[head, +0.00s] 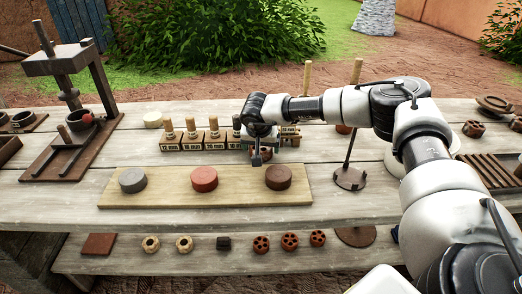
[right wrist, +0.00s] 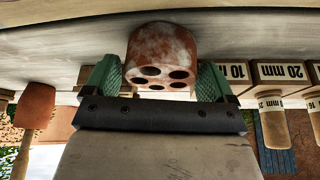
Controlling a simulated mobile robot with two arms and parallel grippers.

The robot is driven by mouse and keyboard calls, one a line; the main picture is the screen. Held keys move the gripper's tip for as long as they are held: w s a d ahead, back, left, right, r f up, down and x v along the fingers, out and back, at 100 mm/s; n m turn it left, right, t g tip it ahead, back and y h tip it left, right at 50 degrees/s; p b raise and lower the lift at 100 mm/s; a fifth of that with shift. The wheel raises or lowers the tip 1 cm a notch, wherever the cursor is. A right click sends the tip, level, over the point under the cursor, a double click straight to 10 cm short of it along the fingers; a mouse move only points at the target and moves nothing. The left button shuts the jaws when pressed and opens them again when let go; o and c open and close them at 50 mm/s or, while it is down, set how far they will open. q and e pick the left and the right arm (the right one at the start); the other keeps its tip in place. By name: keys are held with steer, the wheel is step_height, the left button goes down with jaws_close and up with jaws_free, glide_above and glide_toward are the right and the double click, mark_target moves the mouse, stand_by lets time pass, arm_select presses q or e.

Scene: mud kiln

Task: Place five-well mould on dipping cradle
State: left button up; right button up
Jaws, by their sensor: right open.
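The five-well mould is a mottled reddish cylinder with several dark holes in its face, seen in the right wrist view (right wrist: 163,45). It lies between the fingers of my right gripper (right wrist: 155,82), which is open; the green finger pads flank it. In the head view my right gripper (head: 257,158) hangs over the table, right of the stamp row, and my arm seems to hide the mould. I cannot tell for certain which fixture is the dipping cradle; a dark rod frame on a board (head: 68,155) stands at the left. My left gripper is not in view.
Wooden stamps (head: 192,140) stand close left of the gripper. A pale board (head: 150,199) with three discs lies in front. A thin rod stand (head: 350,180) is to the right. A slatted rack (head: 490,171) is farther right. Holed pieces (head: 289,241) lie on the lower shelf.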

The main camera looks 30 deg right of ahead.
steer(key=shift+c, duration=0.3)
steer(key=c, duration=0.7)
steer(key=shift+r, duration=0.1)
steer(key=shift+c, duration=0.7)
steer(key=shift+r, duration=0.1)
